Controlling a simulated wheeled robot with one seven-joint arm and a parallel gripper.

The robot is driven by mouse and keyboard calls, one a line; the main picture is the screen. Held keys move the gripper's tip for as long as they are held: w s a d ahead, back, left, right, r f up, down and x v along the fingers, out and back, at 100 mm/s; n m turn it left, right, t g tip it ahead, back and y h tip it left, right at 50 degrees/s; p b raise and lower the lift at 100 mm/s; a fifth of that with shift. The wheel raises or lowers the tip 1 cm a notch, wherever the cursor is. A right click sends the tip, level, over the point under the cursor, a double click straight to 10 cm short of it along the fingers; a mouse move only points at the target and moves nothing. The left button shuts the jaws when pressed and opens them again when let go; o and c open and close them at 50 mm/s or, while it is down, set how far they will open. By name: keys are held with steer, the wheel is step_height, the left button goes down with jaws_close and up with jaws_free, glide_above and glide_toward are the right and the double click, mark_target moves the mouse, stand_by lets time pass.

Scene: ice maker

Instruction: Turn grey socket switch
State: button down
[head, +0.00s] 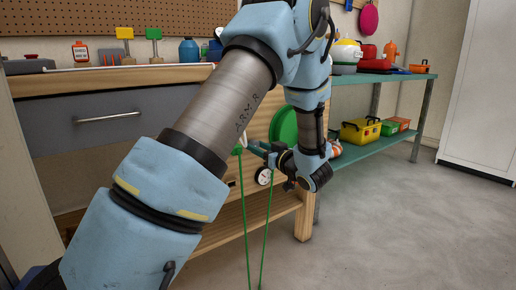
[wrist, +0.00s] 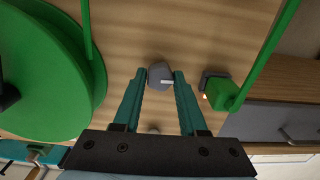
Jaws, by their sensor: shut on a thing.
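The grey switch (wrist: 161,78) is a small faceted knob on a wooden panel (wrist: 130,35), with a pale mark on its face. In the wrist view it sits between the teal fingertips of my gripper (wrist: 160,74). The fingers are shut on it, one on each side. In the head view my gripper (head: 259,150) reaches to the wooden bench front, and the switch is hidden there.
A large green disc (wrist: 45,75) lies left of the switch, and a green plug (wrist: 225,94) on a dark socket right of it. Green cords (head: 246,215) hang below the bench. A grey drawer (head: 95,120) is left, a teal shelf (head: 365,146) right. The floor is clear.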

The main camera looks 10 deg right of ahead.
steer(key=shift+n, duration=0.3)
steer(key=n+b, duration=1.3)
steer(key=n, duration=0.4)
steer(key=shift+f, duration=0.2)
steer(key=shift+r+n, duration=0.1)
steer(key=shift+n, duration=0.2)
steer(key=shift+c, duration=2.2)
jaws_free()
steer(key=shift+r, duration=0.1)
